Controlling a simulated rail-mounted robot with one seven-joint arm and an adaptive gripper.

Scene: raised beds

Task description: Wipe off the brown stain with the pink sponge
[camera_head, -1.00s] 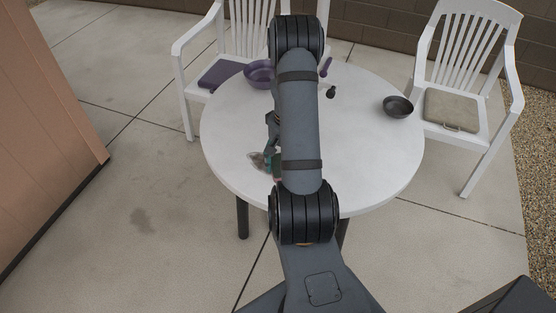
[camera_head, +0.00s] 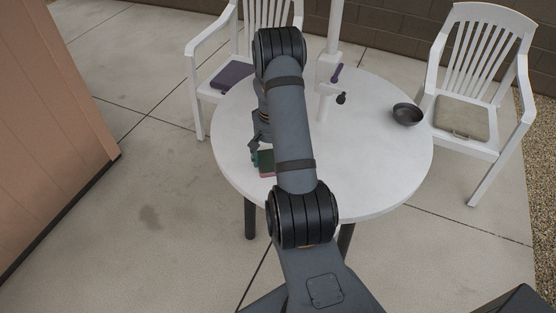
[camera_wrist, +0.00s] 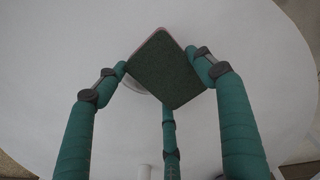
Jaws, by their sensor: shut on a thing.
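My gripper (camera_wrist: 160,66) has teal fingers and is shut on the pink sponge (camera_wrist: 172,78). In the wrist view the sponge shows a dark green face with a thin pink edge, tilted between the fingertips. In the head view the sponge (camera_head: 267,164) is at the left front part of the round white table (camera_head: 385,165), beside my gripper (camera_head: 257,157) and partly behind my arm. I cannot tell whether it touches the tabletop. No brown stain shows clearly on the visible tabletop; my arm and the sponge hide part of it.
A dark bowl (camera_head: 407,114) stands at the table's right. A white post (camera_head: 334,35) rises at the back, with small dark items (camera_head: 340,98) near it. White chairs (camera_head: 480,60) stand behind. A grey floor mark (camera_head: 150,216) lies left of the table. The table's right front is clear.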

